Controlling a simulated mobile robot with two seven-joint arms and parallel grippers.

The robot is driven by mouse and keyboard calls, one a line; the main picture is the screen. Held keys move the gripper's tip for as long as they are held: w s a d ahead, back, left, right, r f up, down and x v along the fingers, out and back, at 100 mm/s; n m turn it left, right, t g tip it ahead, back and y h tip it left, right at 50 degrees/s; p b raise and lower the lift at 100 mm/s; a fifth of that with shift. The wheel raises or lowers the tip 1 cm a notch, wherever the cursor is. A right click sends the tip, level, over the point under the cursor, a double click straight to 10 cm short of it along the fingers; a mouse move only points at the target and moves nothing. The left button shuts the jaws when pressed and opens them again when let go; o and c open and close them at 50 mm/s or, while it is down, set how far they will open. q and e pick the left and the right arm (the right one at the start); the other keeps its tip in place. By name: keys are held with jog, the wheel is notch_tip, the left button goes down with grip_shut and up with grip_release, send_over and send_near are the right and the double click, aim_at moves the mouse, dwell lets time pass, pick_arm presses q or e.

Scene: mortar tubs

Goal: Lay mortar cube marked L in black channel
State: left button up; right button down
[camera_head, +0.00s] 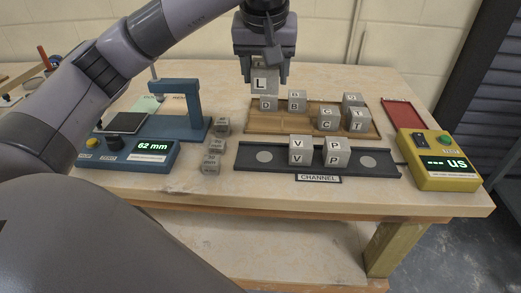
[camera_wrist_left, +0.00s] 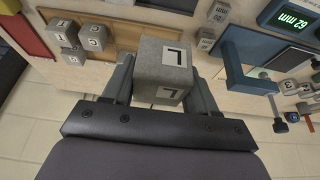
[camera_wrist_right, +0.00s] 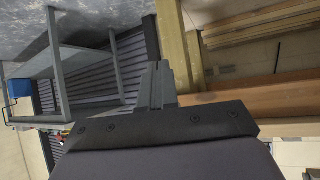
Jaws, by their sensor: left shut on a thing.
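My left gripper (camera_head: 265,82) is shut on the grey mortar cube marked L (camera_head: 262,80), held above the back left of the wooden tray (camera_head: 285,125). The cube also shows between the fingers in the left wrist view (camera_wrist_left: 163,68). The black channel (camera_head: 270,168) lies at the table front with its CHANNEL label. Cubes V (camera_head: 298,151) and P (camera_head: 337,152) stand side by side in its middle. A pale round spot shows at each end of the channel, left and right of them. My right gripper (camera_wrist_right: 165,85) points away from the table; its fingers appear close together and empty.
Several cubes, including B (camera_head: 297,100) and C (camera_head: 327,119), stand on the wooden tray. A blue measuring device (camera_head: 150,154) reading 62 mm is at left, with small cubes (camera_head: 212,160) beside it. A yellow meter (camera_head: 438,165) and red tray (camera_head: 404,114) are at right.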

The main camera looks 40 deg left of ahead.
pick_arm(q)
jog(key=b, duration=0.2)
send_over(265, 152)
jog(key=s, duration=0.1)
jog(key=f, duration=1.2)
jog(key=shift+s+d+f, duration=0.2)
jog(key=shift+d+f, duration=0.2)
jog(key=shift+f, duration=2.25)
jog(key=o, duration=0.8)
jog(key=shift+f, duration=0.15)
jog(key=o, duration=0.4)
jog(key=shift+o, duration=0.2)
